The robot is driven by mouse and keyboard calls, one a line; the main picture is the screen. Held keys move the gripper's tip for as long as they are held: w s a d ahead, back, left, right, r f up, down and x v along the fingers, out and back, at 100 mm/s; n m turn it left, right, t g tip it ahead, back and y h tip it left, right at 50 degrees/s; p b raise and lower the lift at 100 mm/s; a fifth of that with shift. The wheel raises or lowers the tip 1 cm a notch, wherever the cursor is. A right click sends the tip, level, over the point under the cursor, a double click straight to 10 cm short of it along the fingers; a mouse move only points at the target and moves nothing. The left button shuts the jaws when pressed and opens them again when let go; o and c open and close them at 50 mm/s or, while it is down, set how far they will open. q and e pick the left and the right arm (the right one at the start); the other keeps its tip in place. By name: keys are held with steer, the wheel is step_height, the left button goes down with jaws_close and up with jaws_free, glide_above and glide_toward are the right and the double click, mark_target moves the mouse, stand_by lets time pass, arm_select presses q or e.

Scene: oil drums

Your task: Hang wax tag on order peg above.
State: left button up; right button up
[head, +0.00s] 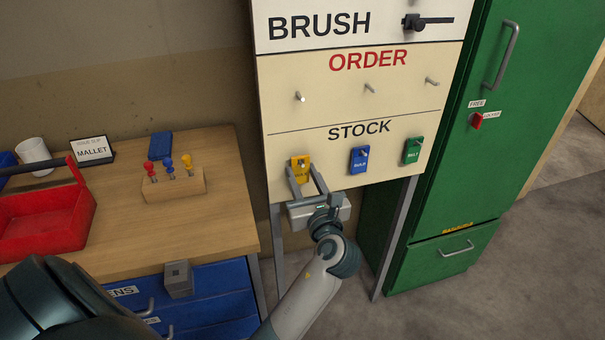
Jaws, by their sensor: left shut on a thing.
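A yellow tag (301,167) is on the left STOCK position of the cream board (350,112); its small lettering is too blurred to read. My left gripper (307,178) reaches up from below and is shut on this yellow tag. The fingers hide part of its sides, and I cannot tell whether it still rests on its peg. Above it is the left ORDER peg (300,97), bare. The middle ORDER peg (370,88) and right ORDER peg (432,81) are also bare. My right gripper is not in view.
A blue tag (360,160) and a green tag (412,151) hang to the right in the STOCK row. A green cabinet (455,150) stands right of the board. The wooden bench (215,215) at left holds a red tray (45,232) and a small tool block (175,187).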

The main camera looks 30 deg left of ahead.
arm_select(q)
steer(key=shift+p+v, duration=1.1)
steer(key=shift+v, duration=1.3)
steer(key=p+v, duration=0.2)
steer(key=v, duration=0.4)
steer(key=shift+s+d, duration=0.2)
steer(key=shift+d, duration=0.1)
steer(key=shift+w+a+r, duration=0.1)
stand_by(1.2)
